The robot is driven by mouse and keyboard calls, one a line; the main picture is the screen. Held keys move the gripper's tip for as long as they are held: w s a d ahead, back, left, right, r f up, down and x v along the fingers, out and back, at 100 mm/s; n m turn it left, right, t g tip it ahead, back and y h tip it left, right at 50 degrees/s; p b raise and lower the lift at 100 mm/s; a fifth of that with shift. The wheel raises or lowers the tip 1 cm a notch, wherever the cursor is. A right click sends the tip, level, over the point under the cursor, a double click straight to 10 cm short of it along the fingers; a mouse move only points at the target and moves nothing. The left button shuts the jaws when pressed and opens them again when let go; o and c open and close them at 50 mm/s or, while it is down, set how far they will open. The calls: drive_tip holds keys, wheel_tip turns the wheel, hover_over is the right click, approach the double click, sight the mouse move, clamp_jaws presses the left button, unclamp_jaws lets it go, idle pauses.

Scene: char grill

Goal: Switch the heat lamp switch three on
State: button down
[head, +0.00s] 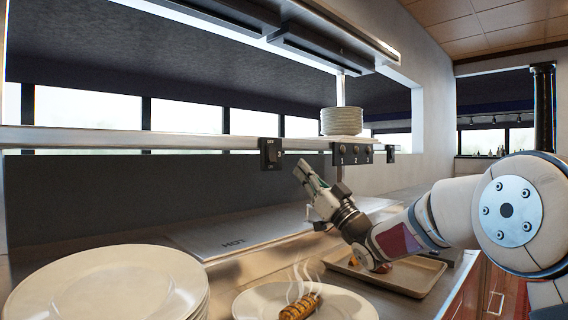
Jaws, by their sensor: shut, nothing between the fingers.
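A small black panel (352,154) with a row of round knobs hangs under the front edge of the shelf. Its rightmost knob (368,150) seems to carry the number 3; the marks are too small to read surely, and its setting cannot be made out. A larger black switch (270,154) is on the rail to the left, and a small black one (390,154) is to the right. My gripper (301,168) is shut and empty. It points up and left, and its tips appear between the left switch and the panel, a little below them, touching neither as far as I can tell.
A white plate stack (100,285) stands at front left. A plate (253,303) with steaming food (299,307) and a tan tray (410,278) lie on the counter below my arm. Stacked plates (341,121) stand on the shelf above the panel.

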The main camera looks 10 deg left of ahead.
sight(273, 149)
drive_tip(key=shift+w+a+r, duration=0.4)
drive_tip(key=shift+w+a, duration=0.4)
drive_tip(key=shift+a, duration=0.2)
drive_tip(key=shift+w+a+r, duration=0.4)
drive_tip(key=shift+w+a, duration=0.35)
drive_tip(key=shift+a, duration=0.25)
drive_tip(key=shift+w+a+r, duration=0.4)
drive_tip(key=shift+w+a, duration=0.4)
drive_tip(key=shift+a, duration=0.2)
